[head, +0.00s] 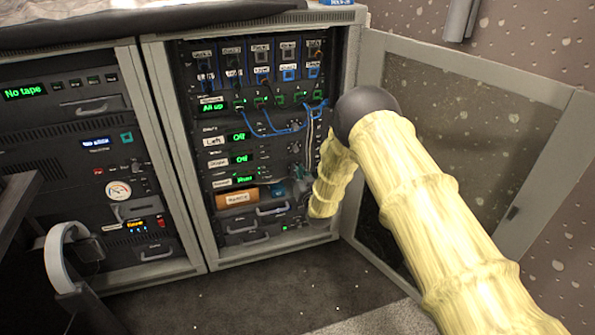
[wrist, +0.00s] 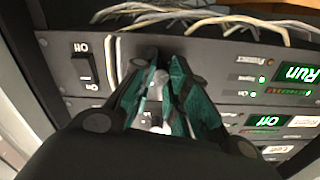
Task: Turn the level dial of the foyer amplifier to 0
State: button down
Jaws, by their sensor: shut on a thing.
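The amplifier with the green "Run" display (head: 243,180) is the lowest of three similar units in the right rack; its label is too small to read surely. Its panel shows upside down in the wrist view, with the Run display (wrist: 297,73) at right and an Off/On rocker switch (wrist: 84,65) at left. My gripper (wrist: 164,62) is at this panel between the switch and the small indicator lights, its teal-padded fingers shut on the dial. The fingers hide the dial and its pointer, so its setting cannot be read. In the head view my arm mostly hides the gripper.
Two similar amplifiers (head: 239,137) reading "Off" sit above. Blue patch cables (head: 268,132) hang higher up. Pale cables (wrist: 230,22) run close to the panel in the wrist view. The rack's glazed door (head: 490,120) stands open at right, close to my arm.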

jog(key=shift+n+p, duration=0.3)
jog(key=shift+n, duration=0.9)
jog(key=c, duration=1.3)
grip_release()
jog(key=shift+d, duration=0.1)
jog(key=shift+c, duration=0.2)
jog(key=v, duration=1.2)
